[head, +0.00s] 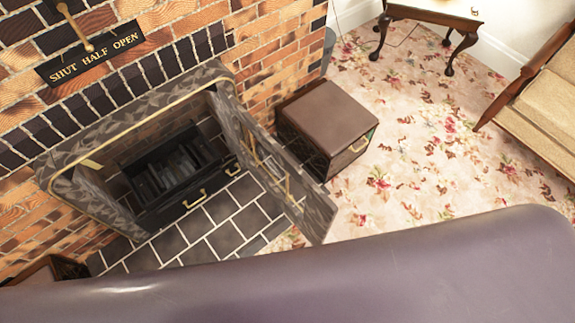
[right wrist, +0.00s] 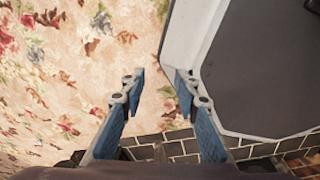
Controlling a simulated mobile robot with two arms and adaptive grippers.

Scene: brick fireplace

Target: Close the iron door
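The iron door (head: 312,208) is a dark grey patterned panel with brass fittings. In the head view it stands wide open, swung out from the right side of the fireplace opening (head: 128,150) over the hearth. Its free end reaches the edge of the floral carpet. My right gripper (right wrist: 160,82) shows in the right wrist view with its two blue-padded fingers apart and nothing between them. It hangs above carpet and dark tiles. My left gripper is not in view.
A brown box (head: 326,115) stands close behind the door. Dark hearth tiles (head: 205,235) lie in front of the opening. A sign (head: 90,55) reading "SHUT HALF OPEN" is on the brick wall. A wooden-armed seat (head: 545,95) stands at right; the carpet (head: 440,150) between is clear.

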